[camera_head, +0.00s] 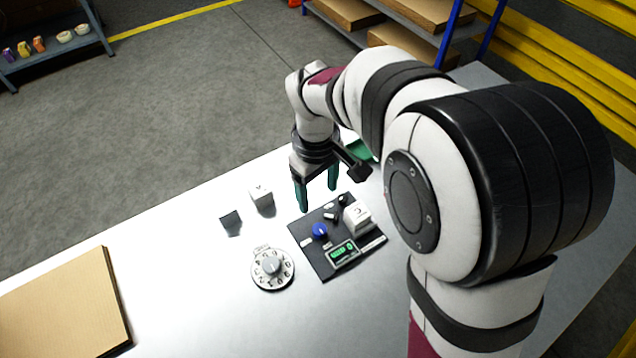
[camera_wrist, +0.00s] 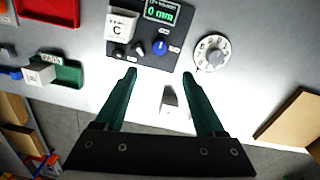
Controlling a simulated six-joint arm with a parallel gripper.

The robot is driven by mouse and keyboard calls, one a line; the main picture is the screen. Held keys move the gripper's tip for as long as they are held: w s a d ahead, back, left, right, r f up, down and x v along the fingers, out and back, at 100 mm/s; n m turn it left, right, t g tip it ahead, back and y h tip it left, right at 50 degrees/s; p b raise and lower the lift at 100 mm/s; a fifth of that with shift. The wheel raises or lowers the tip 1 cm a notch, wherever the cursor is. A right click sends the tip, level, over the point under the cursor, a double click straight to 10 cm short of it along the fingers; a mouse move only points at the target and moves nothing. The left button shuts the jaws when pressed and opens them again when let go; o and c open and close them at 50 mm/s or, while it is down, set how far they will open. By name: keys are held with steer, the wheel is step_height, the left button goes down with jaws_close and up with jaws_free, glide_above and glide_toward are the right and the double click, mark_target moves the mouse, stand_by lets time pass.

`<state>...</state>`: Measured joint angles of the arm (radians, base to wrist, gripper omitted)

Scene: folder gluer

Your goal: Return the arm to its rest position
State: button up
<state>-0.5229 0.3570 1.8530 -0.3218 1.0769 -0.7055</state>
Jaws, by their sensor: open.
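My gripper (camera_head: 318,199) is open and hangs above the table, just behind the dark control panel (camera_head: 309,258). In the wrist view, its two green fingers (camera_wrist: 160,75) are spread apart with nothing held between them.
The panel carries a blue knob (camera_head: 319,231), a display (camera_head: 343,253) reading 0 mm and a block marked C (camera_head: 357,216). A dial (camera_head: 271,268), a white cube (camera_head: 261,196) and a dark block (camera_head: 230,218) lie nearby. Green (camera_wrist: 72,73) and red (camera_wrist: 62,12) trays and cardboard (camera_head: 65,300) flank them.

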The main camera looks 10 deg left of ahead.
steer(key=shift+r, duration=0.8)
steer(key=shift+d, duration=0.1)
steer(key=s+d+r+m+y, duration=0.1)
steer(key=s+d+r+m, duration=0.4)
steer(key=s+d+m, duration=0.5)
steer(key=s+d+f+m+y, duration=0.1)
steer(key=s+d+m, duration=0.3)
steer(key=s, duration=0.6)
steer(key=m, duration=0.2)
steer(key=shift+d+m+g, duration=0.3)
steer(key=shift+d, duration=0.1)
